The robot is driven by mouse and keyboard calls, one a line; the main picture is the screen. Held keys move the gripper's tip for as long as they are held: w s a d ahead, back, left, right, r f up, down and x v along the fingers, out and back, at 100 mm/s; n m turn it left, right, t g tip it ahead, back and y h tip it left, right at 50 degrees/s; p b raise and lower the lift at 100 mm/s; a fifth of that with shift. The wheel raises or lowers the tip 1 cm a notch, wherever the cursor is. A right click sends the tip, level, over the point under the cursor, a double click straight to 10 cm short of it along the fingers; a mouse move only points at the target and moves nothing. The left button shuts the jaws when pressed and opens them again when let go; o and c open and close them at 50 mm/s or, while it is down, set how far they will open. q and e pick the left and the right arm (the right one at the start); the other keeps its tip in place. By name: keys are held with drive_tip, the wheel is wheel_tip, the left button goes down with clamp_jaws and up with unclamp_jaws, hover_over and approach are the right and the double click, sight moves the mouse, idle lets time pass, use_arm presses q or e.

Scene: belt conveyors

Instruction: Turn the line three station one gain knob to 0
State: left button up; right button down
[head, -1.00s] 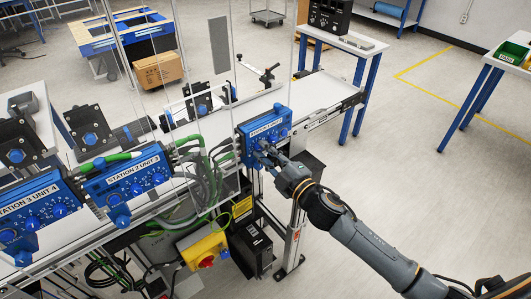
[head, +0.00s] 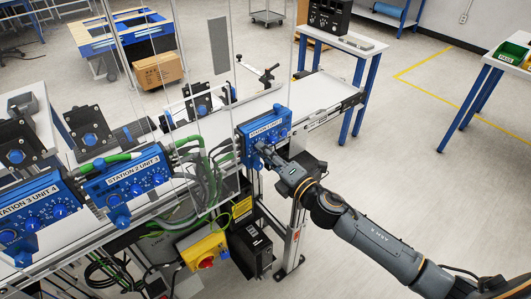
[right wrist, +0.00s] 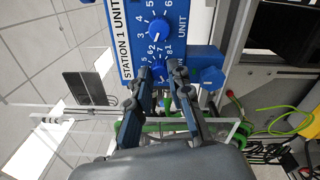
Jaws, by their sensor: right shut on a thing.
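The blue station 1 box (head: 263,132) is mounted on the near side of the conveyor, with its dial panel facing my right arm. My right gripper (head: 261,149) reaches it from the lower right, hiding part of the panel. In the right wrist view the station 1 box (right wrist: 196,12) appears turned on its side. My right gripper (right wrist: 158,73) has one finger on each side of a blue knob (right wrist: 157,72) and is shut on it. Another blue knob (right wrist: 159,29) shows above it, free. The held knob's own label and pointer are hard to read. My left gripper does not show.
The station 2 box (head: 127,181) and station 3 box (head: 39,212) sit further left along the line. Clear upright panels stand behind them. A yellow box with a red button (head: 205,255) and cables (head: 183,215) hang below.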

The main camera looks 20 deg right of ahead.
drive_tip(key=shift+n, duration=0.4)
drive_tip(key=c, duration=1.5)
unclamp_jaws()
drive_tip(key=shift+s, duration=0.1)
drive_tip(key=v, duration=1.1)
drive_tip(key=shift+s+d, duration=0.2)
drive_tip(key=shift+s, duration=0.15)
